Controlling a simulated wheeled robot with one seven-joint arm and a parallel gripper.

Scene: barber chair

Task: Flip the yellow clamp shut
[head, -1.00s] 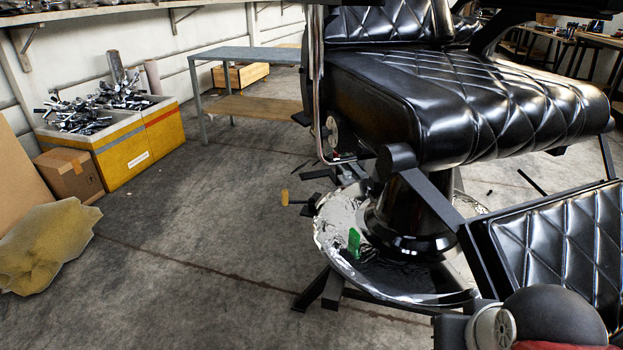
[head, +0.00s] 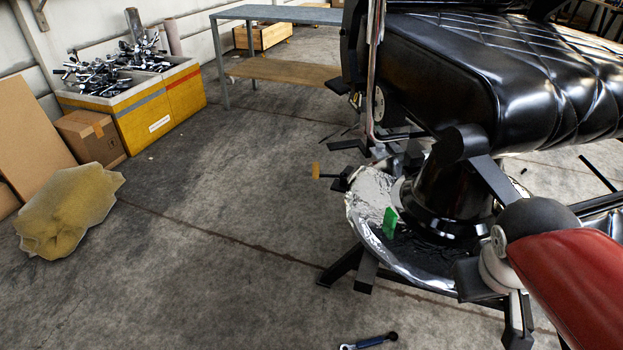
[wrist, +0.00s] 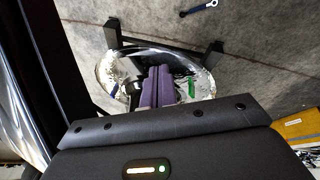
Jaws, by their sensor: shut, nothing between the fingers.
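A small yellow piece (head: 316,171), which looks like the clamp's tip, sticks out on a dark lever beside the barber chair's round foil-like base, left of the chair. It stands out sideways from the lever. I cannot make it out in the wrist view. My gripper's purple fingers (wrist: 156,87) are together and empty in the wrist view, over the chair's base. In the head view my arm comes in at the lower right, well to the right of the yellow piece; the fingertips are not clear there.
The black barber chair (head: 450,75) fills the right. A green piece (head: 390,222) stands on its shiny round base (head: 365,205). A blue-handled tool (head: 370,341) lies on the floor. A yellow bin (head: 162,115), cardboard box (head: 90,137) and cloth (head: 65,215) are left. Middle-left floor is clear.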

